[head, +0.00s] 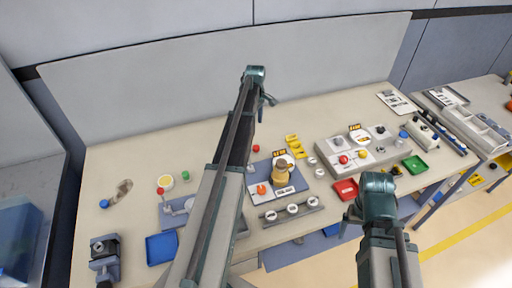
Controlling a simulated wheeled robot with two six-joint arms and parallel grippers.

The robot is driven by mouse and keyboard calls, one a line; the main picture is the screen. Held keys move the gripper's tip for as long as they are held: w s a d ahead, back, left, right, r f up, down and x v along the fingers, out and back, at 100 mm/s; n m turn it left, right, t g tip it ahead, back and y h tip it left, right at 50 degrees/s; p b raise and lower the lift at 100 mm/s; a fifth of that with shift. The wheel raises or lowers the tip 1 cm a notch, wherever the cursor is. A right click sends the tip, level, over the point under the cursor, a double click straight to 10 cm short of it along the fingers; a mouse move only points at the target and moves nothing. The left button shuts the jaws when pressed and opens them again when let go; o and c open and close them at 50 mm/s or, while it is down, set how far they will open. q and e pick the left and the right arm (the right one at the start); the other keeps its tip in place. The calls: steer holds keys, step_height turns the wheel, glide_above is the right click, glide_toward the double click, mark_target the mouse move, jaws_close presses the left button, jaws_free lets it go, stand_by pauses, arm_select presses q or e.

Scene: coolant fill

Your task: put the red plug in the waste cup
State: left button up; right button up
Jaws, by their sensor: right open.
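A small red piece (256,148), which may be the red plug, lies on the bench just right of my left arm. Other red knobs stand at the left (160,190) and on the grey panel (343,159), so I cannot be sure which is the plug.
A blue mat with a tan fixture (283,178) and an orange cap (261,189) is in the middle. A red tray (345,190), green tray (415,165) and blue tray (161,248) lie on the bench. A dark vise (104,260) stands at the front left.

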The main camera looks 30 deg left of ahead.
mark_target(256, 147)
arm_select(q)
step_height(256, 147, down, 14)
steer(key=b, duration=1.4)
steer(key=shift+w+d, duration=0.1)
steer(key=shift+w, duration=0.05)
steer(key=shift+r, duration=0.1)
jaws_close()
